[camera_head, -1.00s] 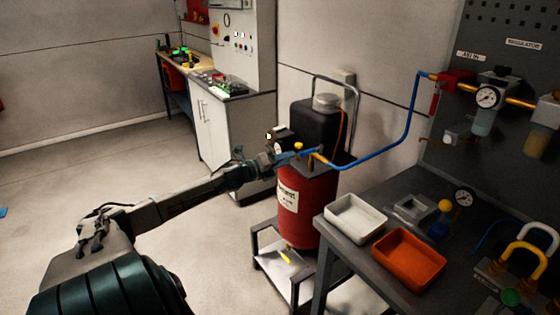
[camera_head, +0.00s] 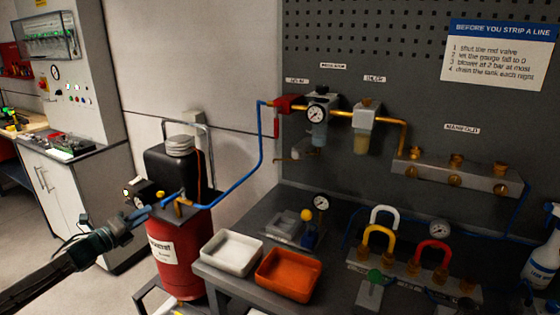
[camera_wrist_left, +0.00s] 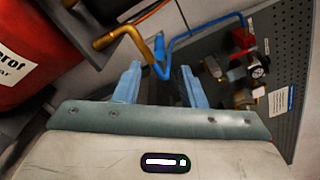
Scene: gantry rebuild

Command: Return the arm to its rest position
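My left gripper (camera_head: 152,209) reaches in from the left in the head view, with its fingertips close to the outlet of the red compressor (camera_head: 175,258). In the left wrist view its two blue fingers (camera_wrist_left: 161,76) stand apart, with nothing held between them. A bent brass pipe (camera_wrist_left: 158,48) and the blue air line (camera_wrist_left: 205,32) show just beyond the fingertips; I cannot tell whether they touch. My right gripper is in neither view.
A bench holds a white tray (camera_head: 232,270), an orange tray (camera_head: 262,284) and coloured couplings. The pegboard (camera_head: 400,70) carries a red valve (camera_head: 288,103), a gauge (camera_head: 317,114) and a manifold (camera_head: 458,178). A white cabinet (camera_head: 62,200) stands at left behind the arm.

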